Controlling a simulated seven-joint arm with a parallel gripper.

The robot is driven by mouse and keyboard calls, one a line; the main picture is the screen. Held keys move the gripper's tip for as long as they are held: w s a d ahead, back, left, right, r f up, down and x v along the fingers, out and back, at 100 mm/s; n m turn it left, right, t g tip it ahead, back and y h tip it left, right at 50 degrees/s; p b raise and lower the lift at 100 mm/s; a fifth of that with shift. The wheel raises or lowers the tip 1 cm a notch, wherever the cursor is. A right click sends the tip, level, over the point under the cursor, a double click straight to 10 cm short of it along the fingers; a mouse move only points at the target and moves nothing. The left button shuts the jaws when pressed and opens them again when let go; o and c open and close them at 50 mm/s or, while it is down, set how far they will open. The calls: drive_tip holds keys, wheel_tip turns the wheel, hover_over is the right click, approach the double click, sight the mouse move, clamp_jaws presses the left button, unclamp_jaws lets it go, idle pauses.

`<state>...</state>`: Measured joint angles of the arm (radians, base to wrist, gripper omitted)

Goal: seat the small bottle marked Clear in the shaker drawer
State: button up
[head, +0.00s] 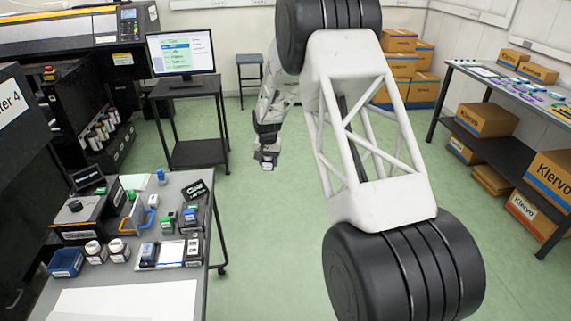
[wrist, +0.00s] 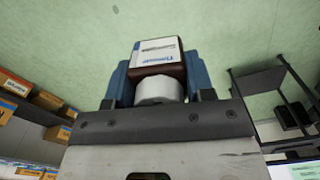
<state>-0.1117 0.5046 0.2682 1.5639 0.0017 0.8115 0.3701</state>
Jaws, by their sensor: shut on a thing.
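My gripper (head: 267,156) hangs over the open floor, to the right of the table and apart from it. In the wrist view my gripper (wrist: 158,75) has its blue fingers on both sides of a small dark bottle (wrist: 160,70) with a white cap and a white label with blue print. The label's word is too small to read surely. The cap points toward the wrist. A black box-shaped device (head: 80,212), possibly the shaker, stands on the table's left side. I cannot make out its drawer clearly. A dark card reading Clear (head: 196,189) is at the table's back right.
The grey table (head: 170,182) carries a blue tray (head: 66,263), two white-capped bottles (head: 94,251) and (head: 118,249), several small green or blue items, and a white sheet (head: 125,301). A monitor stand (head: 195,153) is behind. A shelf table (head: 500,95) and boxes are at right. The floor between is clear.

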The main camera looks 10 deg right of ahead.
drive_tip(key=s+a+r+n, duration=0.1)
drive_tip(key=s+a+r, duration=0.15)
drive_tip(key=a, duration=1.35)
drive_tip(key=s+a+r, duration=0.1)
drive_tip(key=s+a, duration=0.2)
drive_tip(key=a, duration=1.3)
drive_tip(key=s+a+r+n, duration=0.1)
drive_tip(key=s+a+r, duration=0.15)
drive_tip(key=a, duration=1.35)
drive_tip(key=s+a+f+n, duration=0.1)
drive_tip(key=s+a+f, duration=0.2)
drive_tip(key=s, duration=0.9)
drive_tip(key=shift+f+g, duration=0.15)
drive_tip(key=shift+g, duration=0.15)
drive_tip(key=shift+f, duration=0.1)
drive_tip(key=shift+f, duration=2.5)
drive_tip(key=shift+s+f, duration=0.1)
drive_tip(key=shift+f, duration=0.2)
